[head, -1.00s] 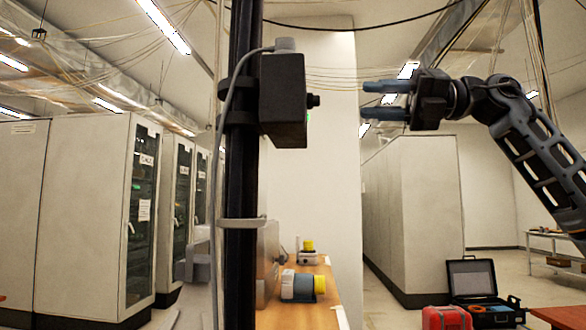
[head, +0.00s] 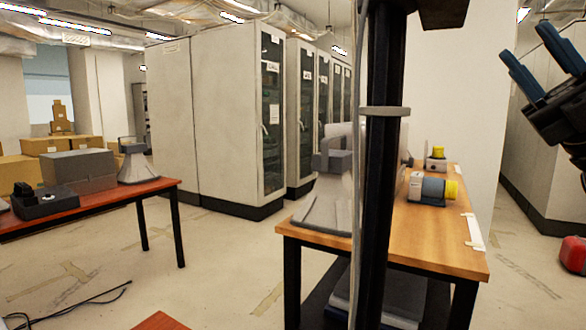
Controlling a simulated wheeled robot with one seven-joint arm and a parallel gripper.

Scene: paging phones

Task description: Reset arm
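My gripper (head: 526,62) is at the upper right of the head view. Its two blue fingers are spread apart and point up and to the left. Nothing shows between them, and it touches nothing. Most of my arm is cut off by the right edge of the picture.
A wooden table (head: 440,253) holds yellow-ended devices (head: 428,188) and a grey device (head: 325,208), partly behind my dark column. A red table (head: 105,201) with grey boxes (head: 78,170) stands left. Tall cabinets (head: 225,110) line the back. Cables (head: 75,302) lie on open floor.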

